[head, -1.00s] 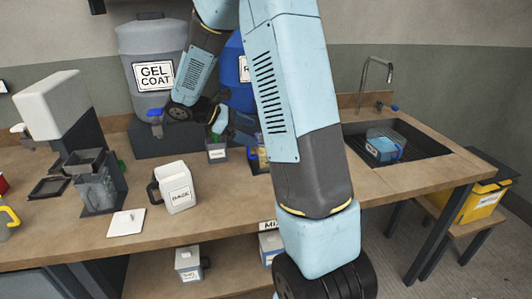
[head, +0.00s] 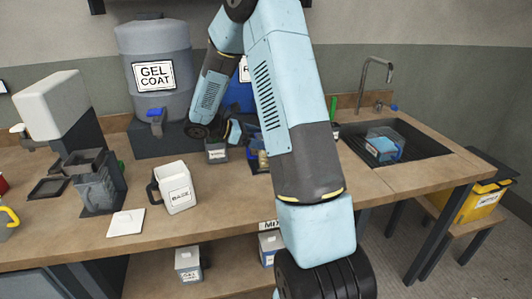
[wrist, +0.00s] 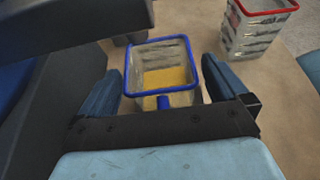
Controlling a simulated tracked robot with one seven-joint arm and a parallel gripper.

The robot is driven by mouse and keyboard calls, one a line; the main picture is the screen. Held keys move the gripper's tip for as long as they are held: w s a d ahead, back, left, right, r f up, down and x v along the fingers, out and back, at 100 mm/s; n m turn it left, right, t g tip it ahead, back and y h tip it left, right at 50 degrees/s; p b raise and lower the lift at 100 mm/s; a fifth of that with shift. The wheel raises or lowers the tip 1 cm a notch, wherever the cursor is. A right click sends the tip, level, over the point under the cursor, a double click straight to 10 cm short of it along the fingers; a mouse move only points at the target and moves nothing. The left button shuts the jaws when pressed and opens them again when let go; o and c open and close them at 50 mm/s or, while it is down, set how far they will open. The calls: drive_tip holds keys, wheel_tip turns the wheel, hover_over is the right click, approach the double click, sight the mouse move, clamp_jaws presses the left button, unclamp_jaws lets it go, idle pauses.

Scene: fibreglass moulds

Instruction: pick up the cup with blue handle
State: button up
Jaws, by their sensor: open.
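The cup with the blue handle (wrist: 162,52) is in the wrist view. It is a square, clear-walled cup with a blue rim and something yellow inside. Its blue handle (wrist: 163,101) faces my gripper's palm. My gripper (wrist: 160,78) is open, one dark finger on each side of the cup, with a visible gap on both sides. I cannot tell how high the fingers are against the cup. In the head view my gripper (head: 236,131) is over the back of the bench, and my arm hides much of that area.
A red-rimmed cup (wrist: 258,30) stands beyond the right finger. On the bench are a white labelled jug (head: 178,188), a white tile (head: 126,222) and a grey holder (head: 98,192). The gel coat drum (head: 155,75) stands behind. The sink (head: 410,142) is at right.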

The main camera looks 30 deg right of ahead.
drive_tip(key=shift+x, duration=1.15)
drive_tip(key=shift+c, duration=0.3)
drive_tip(key=shift+r, duration=0.1)
drive_tip(key=c, duration=1.6)
